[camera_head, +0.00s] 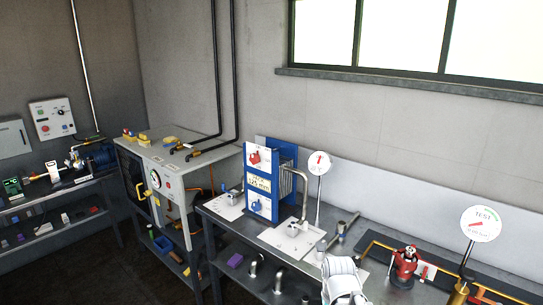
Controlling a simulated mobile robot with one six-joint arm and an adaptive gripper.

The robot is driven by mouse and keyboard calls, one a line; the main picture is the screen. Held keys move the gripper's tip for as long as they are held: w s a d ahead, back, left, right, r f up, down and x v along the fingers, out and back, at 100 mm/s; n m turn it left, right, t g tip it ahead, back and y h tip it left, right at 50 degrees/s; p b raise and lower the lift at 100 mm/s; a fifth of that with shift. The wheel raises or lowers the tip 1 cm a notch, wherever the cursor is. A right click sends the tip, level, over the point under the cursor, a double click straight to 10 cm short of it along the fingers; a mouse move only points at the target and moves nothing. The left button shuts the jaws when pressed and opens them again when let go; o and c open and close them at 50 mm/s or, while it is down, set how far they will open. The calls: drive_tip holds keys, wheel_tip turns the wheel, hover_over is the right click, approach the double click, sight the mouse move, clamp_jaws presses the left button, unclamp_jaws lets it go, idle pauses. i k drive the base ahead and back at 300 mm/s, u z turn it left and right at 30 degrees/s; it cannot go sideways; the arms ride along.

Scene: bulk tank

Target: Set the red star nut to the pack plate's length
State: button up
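The plate pack (273,190) stands on the bench in the middle, with a blue front plate. The red star nut (255,157) is on a white panel at the top of that front plate. A blue star nut (257,206) is on a white panel near its bottom. Between them a pale yellow pack plate (259,183) carries small dark print; it seems to read 125 mm, but it is too small to be sure. A white rounded part of my arm (343,280) shows at the bottom edge. My gripper's fingers are not visible.
A round gauge (319,163) stands on a post just right of the pack. A bent steel pipe (303,200) rises beside it. A red valve (405,264) and a TEST gauge (481,223) are farther right. A grey cabinet (170,185) stands left. Open floor (75,270) lies front left.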

sight(255, 158)
drive_tip(key=u, duration=0.15)
drive_tip(key=i, duration=1.15)
drive_tip(key=u, duration=0.85)
